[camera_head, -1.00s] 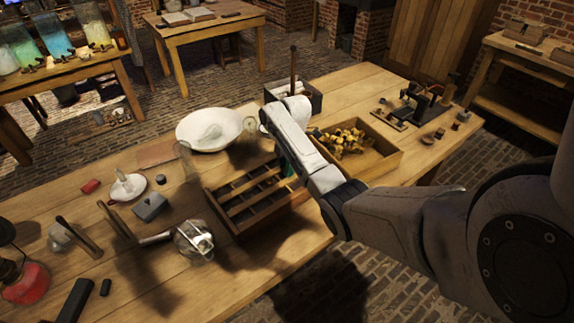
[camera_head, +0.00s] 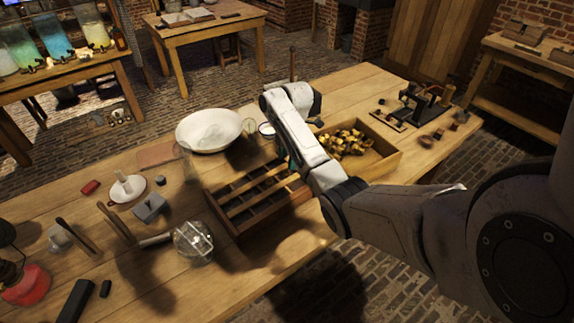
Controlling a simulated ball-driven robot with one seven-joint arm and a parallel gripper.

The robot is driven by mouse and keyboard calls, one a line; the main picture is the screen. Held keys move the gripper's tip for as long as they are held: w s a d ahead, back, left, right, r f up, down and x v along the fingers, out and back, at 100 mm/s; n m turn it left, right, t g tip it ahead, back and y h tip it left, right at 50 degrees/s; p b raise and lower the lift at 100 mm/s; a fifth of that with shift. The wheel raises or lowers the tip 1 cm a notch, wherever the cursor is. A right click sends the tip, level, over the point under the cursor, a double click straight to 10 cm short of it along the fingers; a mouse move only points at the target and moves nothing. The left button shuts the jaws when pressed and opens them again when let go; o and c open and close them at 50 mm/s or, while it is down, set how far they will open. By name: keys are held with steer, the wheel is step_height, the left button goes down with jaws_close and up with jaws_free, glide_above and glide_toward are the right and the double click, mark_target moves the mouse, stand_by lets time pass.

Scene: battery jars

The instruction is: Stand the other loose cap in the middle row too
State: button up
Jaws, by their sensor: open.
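The wooden divided tray (camera_head: 240,232) stands near the table's front edge, with long dividers forming rows. Its right part is hidden behind my arm, and what stands in the middle row is not clear. My gripper (camera_head: 302,100) is at the far end of my arm, above the table behind the tray. Its fingers are largely hidden by the arm, and nothing is visibly held. A small round pale-rimmed piece (camera_head: 267,129) shows just left of my arm. I cannot tell whether it is a loose cap.
A white bowl (camera_head: 209,131) stands behind the tray. A wooden box (camera_head: 383,165) of brass pieces lies right of my arm. A glass vessel (camera_head: 193,240), a grey block (camera_head: 150,207) and a white candle dish (camera_head: 128,190) stand left. The front table edge is bare.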

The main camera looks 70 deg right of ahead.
step_height(320, 180, up, 9)
steer(key=p, duration=0.2)
steer(key=shift+s+d, duration=0.25)
steer(key=shift+d, duration=0.2)
steer(key=shift+f, duration=0.15)
